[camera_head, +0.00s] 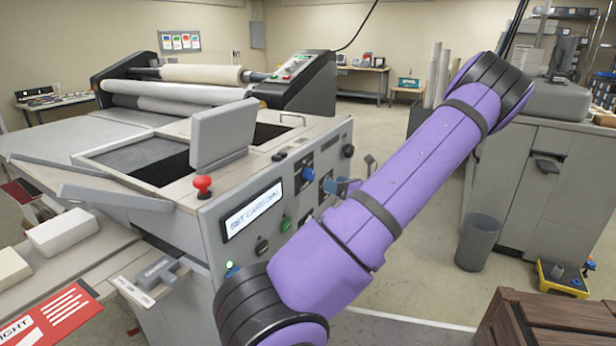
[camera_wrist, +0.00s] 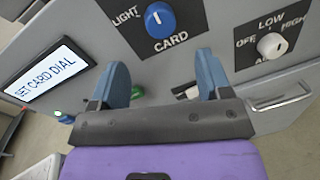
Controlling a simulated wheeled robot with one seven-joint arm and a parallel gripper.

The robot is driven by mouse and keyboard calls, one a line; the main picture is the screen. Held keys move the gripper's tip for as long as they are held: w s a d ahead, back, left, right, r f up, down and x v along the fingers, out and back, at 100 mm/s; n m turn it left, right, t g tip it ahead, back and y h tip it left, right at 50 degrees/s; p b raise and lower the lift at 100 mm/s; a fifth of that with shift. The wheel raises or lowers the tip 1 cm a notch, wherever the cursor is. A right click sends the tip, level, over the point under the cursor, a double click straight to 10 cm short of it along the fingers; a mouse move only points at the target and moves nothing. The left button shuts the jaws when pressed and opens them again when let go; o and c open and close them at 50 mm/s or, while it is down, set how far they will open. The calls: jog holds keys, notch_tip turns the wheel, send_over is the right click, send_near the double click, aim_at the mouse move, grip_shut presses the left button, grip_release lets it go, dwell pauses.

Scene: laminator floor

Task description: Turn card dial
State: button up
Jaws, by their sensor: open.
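The card dial is a round blue knob (camera_wrist: 160,20) on a black plate marked CARD, with LIGHT at its left, in the wrist view. Its white pointer mark points roughly up. In the head view the blue card dial (camera_head: 308,174) sits on the machine's front panel. A display (camera_wrist: 47,75) reads SET CARD DIAL; the display (camera_head: 252,209) also shows in the head view. My gripper (camera_wrist: 162,72) is open and empty, its blue fingers spread below the dial in the wrist view and apart from it. In the head view my arm partly hides the gripper.
A white knob (camera_wrist: 271,45) marked OFF, LOW, HIGH is right of the dial. A green button (camera_head: 286,224) and a red stop button (camera_head: 203,186) are on the machine. A metal handle (camera_wrist: 281,96) sticks out at right. A wooden crate (camera_head: 545,325) stands at lower right.

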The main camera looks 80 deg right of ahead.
aim_at(313, 177)
jog(key=x, duration=0.9)
jog(key=shift+w, duration=0.1)
jog(key=c, duration=0.9)
jog(key=shift+n, duration=0.4)
jog(key=n, duration=0.5)
jog(key=shift+d+n+t, duration=0.15)
jog(key=shift+n+t, duration=0.15)
jog(key=n, duration=0.6)
jog(key=shift+t+y, duration=0.3)
jog(key=shift+d, duration=0.1)
